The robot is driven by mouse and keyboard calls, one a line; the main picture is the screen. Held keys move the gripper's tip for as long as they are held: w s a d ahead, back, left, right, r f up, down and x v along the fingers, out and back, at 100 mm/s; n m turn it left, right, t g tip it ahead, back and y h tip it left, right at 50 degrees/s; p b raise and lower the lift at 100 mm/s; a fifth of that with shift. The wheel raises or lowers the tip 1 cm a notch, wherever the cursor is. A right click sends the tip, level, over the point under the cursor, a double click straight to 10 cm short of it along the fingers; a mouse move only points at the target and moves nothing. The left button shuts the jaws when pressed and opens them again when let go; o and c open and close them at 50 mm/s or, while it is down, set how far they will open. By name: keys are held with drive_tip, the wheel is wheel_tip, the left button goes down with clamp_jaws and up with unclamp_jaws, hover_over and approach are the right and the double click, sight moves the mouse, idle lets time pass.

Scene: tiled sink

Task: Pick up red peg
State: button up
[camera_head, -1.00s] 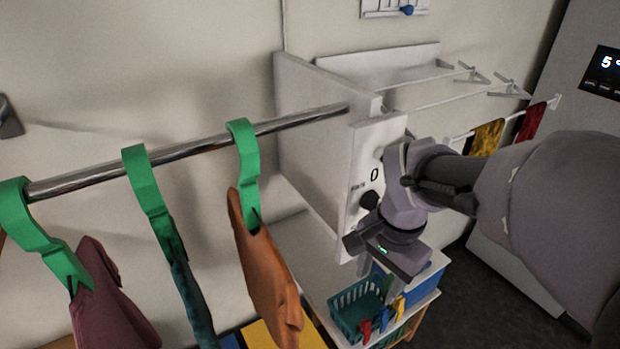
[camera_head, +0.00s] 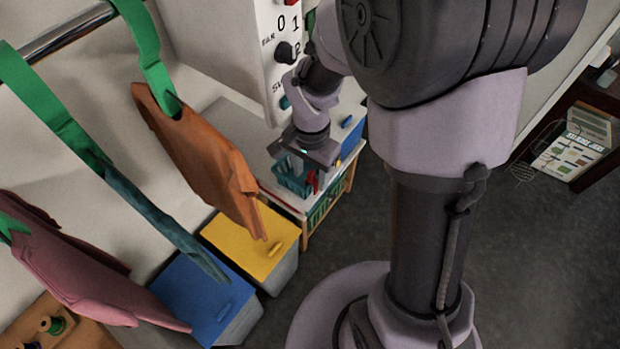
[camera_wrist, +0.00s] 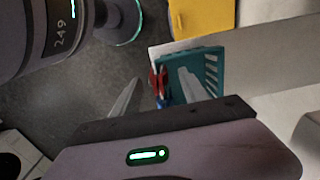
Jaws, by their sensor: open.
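The red peg (camera_head: 311,182) hangs on the front rim of a small teal basket (camera_head: 291,184). In the wrist view the red peg (camera_wrist: 157,82) appears between the two fingers of my gripper (camera_wrist: 160,77), with a blue peg (camera_wrist: 164,99) close to it. My gripper (camera_head: 305,172) is open and points down above the basket's front edge. Its fingers are apart, and I cannot tell whether they reach down to the peg's height. My gripper's body hides part of the basket and the pegs in the head view.
The basket stands on a white shelf top (camera_head: 275,188). A control panel with knobs (camera_head: 285,50) is above it. Yellow (camera_head: 262,240) and blue (camera_head: 190,290) lidded bins stand left. Cloths on green clips hang nearer, including an orange one (camera_head: 200,150). Dark floor is open at right.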

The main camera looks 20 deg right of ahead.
sight(312, 181)
wheel_tip(312, 181, down, 3)
drive_tip(key=shift+d+f, duration=0.1)
drive_tip(key=shift+f, duration=0.05)
drive_tip(key=shift+c, duration=0.4)
clamp_jaws()
wheel_tip(312, 181, up, 10)
drive_tip(key=shift+r+p, duration=0.1)
drive_tip(key=shift+p, duration=1)
